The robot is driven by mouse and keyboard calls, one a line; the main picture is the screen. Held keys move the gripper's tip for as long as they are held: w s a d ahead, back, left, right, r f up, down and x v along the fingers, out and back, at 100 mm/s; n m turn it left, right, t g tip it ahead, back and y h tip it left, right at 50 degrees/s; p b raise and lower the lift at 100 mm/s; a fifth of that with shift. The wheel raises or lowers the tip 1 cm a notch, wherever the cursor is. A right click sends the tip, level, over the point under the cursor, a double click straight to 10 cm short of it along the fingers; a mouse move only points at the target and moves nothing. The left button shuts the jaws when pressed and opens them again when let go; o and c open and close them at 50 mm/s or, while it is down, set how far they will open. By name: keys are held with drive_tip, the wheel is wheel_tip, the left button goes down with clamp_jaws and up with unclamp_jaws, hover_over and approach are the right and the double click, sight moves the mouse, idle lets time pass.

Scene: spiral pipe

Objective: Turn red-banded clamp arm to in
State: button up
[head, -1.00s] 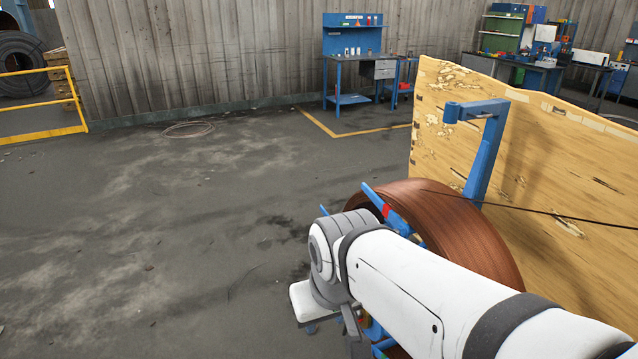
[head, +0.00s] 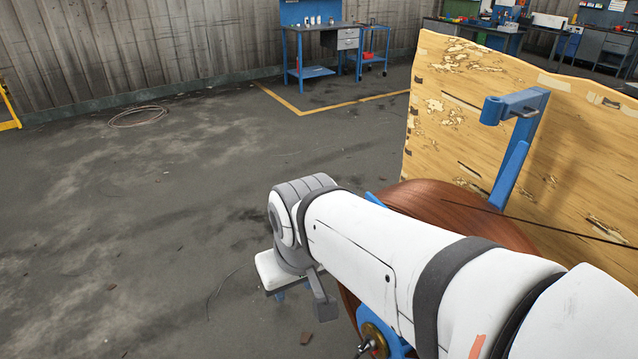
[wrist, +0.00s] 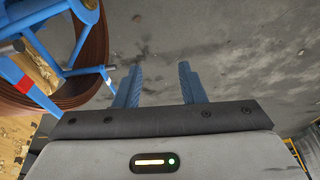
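The red-banded clamp arm (wrist: 36,94) is a blue bar with a red band, at the left edge of the wrist view. It lies across the face of a reel wound with brown pipe (wrist: 95,55). In the head view my arm hides the red band, and only a blue tip (head: 374,199) shows above it, beside the brown coil (head: 432,203). My gripper (wrist: 158,72) is open and empty, its two blue fingers apart over the floor. The clamp arm is to the left of the fingers in the wrist view, not between them.
A wooden panel (head: 440,120) stands behind the coil, with a blue bracket (head: 514,160) in front of it. A dark line runs right from the coil. A blue workbench (head: 320,45) stands at the back wall.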

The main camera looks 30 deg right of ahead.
drive_tip(key=shift+o, duration=0.4)
drive_tip(key=shift+s+d, duration=0.1)
drive_tip(key=shift+o, duration=0.9)
drive_tip(key=shift+d+f, duration=0.1)
drive_tip(key=shift+d, duration=0.05)
drive_tip(key=w+d+f+m+g+h+p, duration=0.1)
drive_tip(key=w+d+f+g+h, duration=0.15)
drive_tip(key=d, duration=0.35)
drive_tip(key=w+d+f+m+g+h+p, duration=0.1)
drive_tip(key=w+d+g+h, duration=0.1)
drive_tip(key=d+h, duration=0.25)
drive_tip(key=w+d+f+g+h+p, duration=0.1)
drive_tip(key=w+d+g+h, duration=0.15)
drive_tip(key=d, duration=0.35)
drive_tip(key=w+d+f+n+t+h+p, duration=0.2)
drive_tip(key=w+d+f+t+h, duration=0.4)
drive_tip(key=w+h, duration=0.45)
drive_tip(key=w+d+f+g+y+p, duration=0.1)
drive_tip(key=d+y+p, duration=0.1)
drive_tip(key=d, duration=0.5)
drive_tip(key=shift+w+d+f, duration=0.2)
drive_tip(key=shift+w+d, duration=0.15)
drive_tip(key=shift+d, duration=0.05)
